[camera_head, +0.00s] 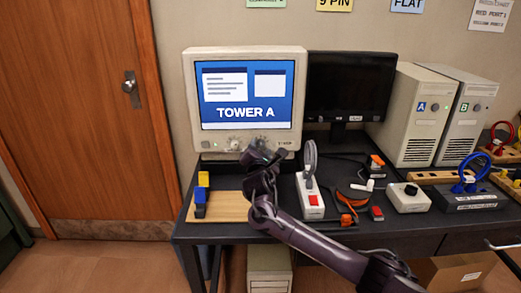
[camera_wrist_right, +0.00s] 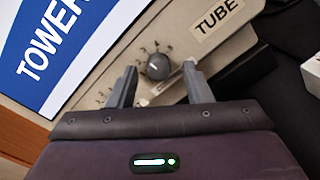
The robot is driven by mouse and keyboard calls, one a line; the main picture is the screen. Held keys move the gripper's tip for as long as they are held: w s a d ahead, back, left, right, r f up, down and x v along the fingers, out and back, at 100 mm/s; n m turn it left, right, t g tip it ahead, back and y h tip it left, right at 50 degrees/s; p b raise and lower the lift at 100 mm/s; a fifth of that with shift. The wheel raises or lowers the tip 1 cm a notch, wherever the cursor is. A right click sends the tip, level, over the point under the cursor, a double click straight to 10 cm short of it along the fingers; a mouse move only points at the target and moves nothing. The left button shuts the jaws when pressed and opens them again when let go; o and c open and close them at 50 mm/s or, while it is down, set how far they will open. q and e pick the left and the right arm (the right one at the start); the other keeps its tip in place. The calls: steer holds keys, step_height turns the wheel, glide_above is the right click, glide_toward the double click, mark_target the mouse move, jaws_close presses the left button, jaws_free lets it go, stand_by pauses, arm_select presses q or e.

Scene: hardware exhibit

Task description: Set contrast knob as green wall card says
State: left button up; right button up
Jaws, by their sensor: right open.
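The beige CRT monitor (camera_head: 188,110) shows "TOWER A" on a blue screen. A round grey knob (camera_wrist_right: 158,67) with tick marks around it sits on its lower panel near a "TUBE" label (camera_wrist_right: 216,20). In the head view a knob (camera_head: 235,143) shows left of my gripper; I cannot read which is contrast. My right gripper (camera_head: 258,155) is open in front of the panel. In the right wrist view its fingers (camera_wrist_right: 160,78) stand either side of the grey knob; contact cannot be told. The green wall card (camera_head: 266,3) is cut off at the top, its text unreadable. My left gripper is not in view.
A dark monitor (camera_head: 348,85) stands right of the CRT, then towers A (camera_head: 418,115) and B (camera_head: 468,115). A white switch box (camera_head: 310,197), orange cable (camera_head: 350,202) and small knob box (camera_head: 407,197) lie on the dark desk. A wooden board (camera_head: 228,208) lies at the left.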

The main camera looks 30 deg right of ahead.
steer(key=shift+w+r, duration=0.1)
steer(key=shift+c, duration=0.2)
jaws_close()
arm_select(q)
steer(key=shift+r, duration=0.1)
